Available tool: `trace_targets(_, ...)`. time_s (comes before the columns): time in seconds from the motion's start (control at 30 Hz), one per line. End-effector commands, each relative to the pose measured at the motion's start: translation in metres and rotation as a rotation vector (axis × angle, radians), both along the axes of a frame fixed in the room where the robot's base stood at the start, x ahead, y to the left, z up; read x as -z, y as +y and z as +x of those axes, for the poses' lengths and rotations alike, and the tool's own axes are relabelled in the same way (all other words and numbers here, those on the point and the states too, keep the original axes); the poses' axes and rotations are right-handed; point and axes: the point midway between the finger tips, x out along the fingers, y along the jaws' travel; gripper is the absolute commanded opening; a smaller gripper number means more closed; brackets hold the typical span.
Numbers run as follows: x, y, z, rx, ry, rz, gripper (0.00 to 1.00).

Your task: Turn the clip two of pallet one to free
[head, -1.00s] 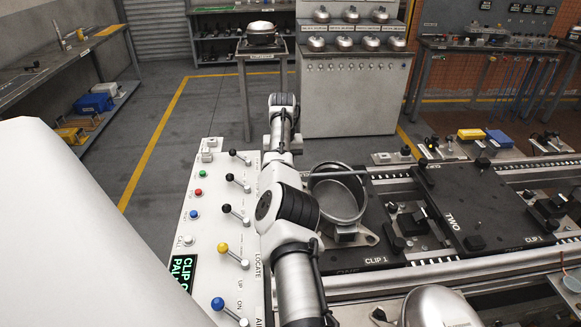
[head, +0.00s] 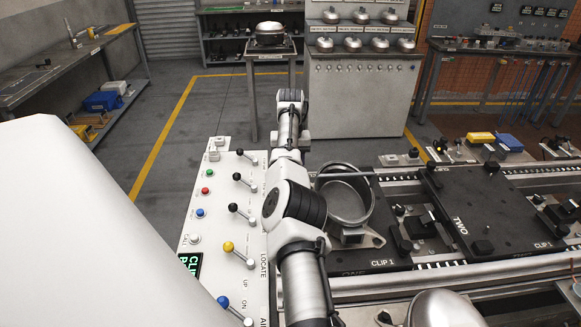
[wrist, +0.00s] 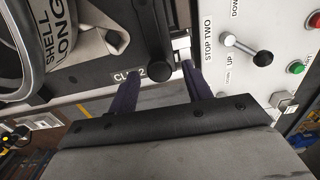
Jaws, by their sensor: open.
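Clip two (wrist: 156,62) of pallet one is a black bar with a round knob, next to the partly covered "CLIP 2" label in the wrist view. My gripper (wrist: 160,72) is open, its dark purple fingers on either side of the knob. I cannot tell whether either finger touches it. Pallet one (head: 345,262) is a black plate in the head view, with "CLIP 1" printed near its front edge. A grey metal shell (head: 348,212) stands on it, and the shell also shows in the wrist view (wrist: 22,45). My arm hides clip two and the gripper in the head view.
A white control panel (head: 215,225) with levers and coloured buttons lies left of pallet one; a lever (wrist: 245,48) and buttons are close to my gripper. Pallet two (head: 470,215) is to the right. A silver dome (head: 437,308) stands at the front.

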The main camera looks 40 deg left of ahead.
Motion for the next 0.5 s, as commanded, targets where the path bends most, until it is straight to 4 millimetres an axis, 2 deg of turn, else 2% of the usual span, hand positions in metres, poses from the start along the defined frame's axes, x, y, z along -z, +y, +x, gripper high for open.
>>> trace_targets(0.3,-0.072,-0.001,0.001,0.0,-0.001,0.001,0.49)
trace_targets(0.5,-0.103,-0.001,0.0,0.001,-0.001,0.0,0.49)
